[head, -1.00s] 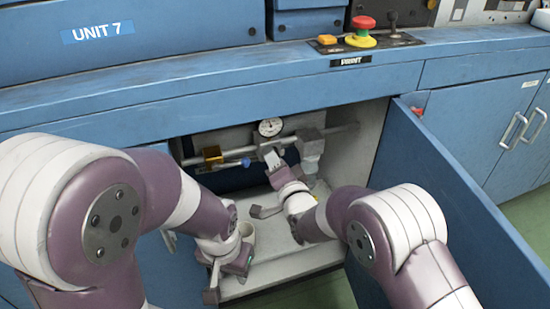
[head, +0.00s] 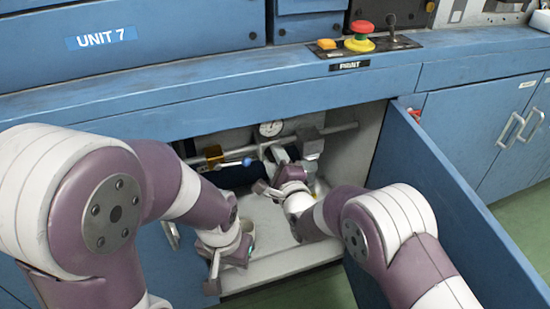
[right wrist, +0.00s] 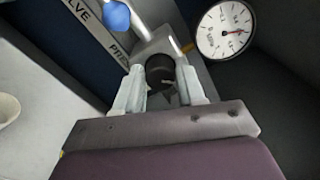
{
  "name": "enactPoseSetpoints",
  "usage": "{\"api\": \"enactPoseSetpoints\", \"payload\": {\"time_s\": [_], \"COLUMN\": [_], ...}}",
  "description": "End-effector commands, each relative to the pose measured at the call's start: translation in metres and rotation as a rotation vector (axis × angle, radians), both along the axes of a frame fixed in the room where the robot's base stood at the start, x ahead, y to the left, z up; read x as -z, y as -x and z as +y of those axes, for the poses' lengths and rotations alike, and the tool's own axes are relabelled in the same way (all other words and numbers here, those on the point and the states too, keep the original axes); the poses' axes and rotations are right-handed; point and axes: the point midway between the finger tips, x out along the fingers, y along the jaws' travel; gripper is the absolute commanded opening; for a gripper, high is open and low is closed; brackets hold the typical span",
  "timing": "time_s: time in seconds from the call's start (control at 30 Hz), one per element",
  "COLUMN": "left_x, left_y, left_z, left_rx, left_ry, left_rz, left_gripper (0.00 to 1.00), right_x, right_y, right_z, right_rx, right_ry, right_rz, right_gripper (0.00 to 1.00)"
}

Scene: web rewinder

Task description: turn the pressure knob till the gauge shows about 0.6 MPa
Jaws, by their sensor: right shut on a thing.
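The pressure gauge (head: 270,128) is a round white dial at the back of the open cabinet. In the right wrist view the dial (right wrist: 225,30) shows tilted, its needle pointing right; its small numerals are too blurred to read surely. The black pressure knob (right wrist: 160,72) sits below a grey metal body. My right gripper (right wrist: 161,88) is shut on the knob, one pale finger on each side. In the head view my right gripper (head: 274,172) and arm hide the knob. My left gripper (head: 228,272) hangs low at the cabinet's front, fingers apart and empty.
A pipe with a brass fitting (head: 214,157) and a blue-tipped lever (head: 246,161) lies left of the gauge. A pale cup-like thing (right wrist: 8,108) stands on the cabinet floor. The open blue door (head: 440,190) bounds the right side; the countertop edge (head: 200,108) runs above.

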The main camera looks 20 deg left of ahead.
Motion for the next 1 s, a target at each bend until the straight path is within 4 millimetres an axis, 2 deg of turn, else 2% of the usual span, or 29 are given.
{"api": "enactPoseSetpoints", "payload": {"time_s": [0.33,0.87,0.9,0.93,0.97,1.0], "left_x": [-0.0032,-0.0034,-0.0034,-0.0034,-0.0034,-0.0034], "left_y": [0.0000,0.0000,0.0000,0.0000,0.0000,0.0000], "left_z": [0.0000,0.0000,0.0000,0.0000,0.0000,0.0000], "left_rx": [0.000,0.000,0.000,0.000,0.000,0.000], "left_ry": [0.000,0.000,0.000,0.000,0.000,0.000], "left_rz": [0.000,0.000,0.000,0.000,0.000,0.000], "left_gripper": [0.39,0.39,0.39,0.39,0.39,0.39], "right_x": [0.0015,0.0018,0.0018,0.0017,0.0015,0.0013], "right_y": [0.0004,0.0004,0.0004,0.0004,0.0004,0.0003], "right_z": [-0.0003,-0.0003,-0.0003,-0.0003,-0.0003,-0.0002], "right_rx": [0.000,0.000,0.000,0.000,-0.001,0.000], "right_ry": [-0.101,-0.118,-0.118,-0.118,-0.118,-0.118], "right_rz": [0.074,0.085,0.085,0.085,0.085,0.084], "right_gripper": [0.08,0.08,0.49,0.58,0.64,0.64]}}
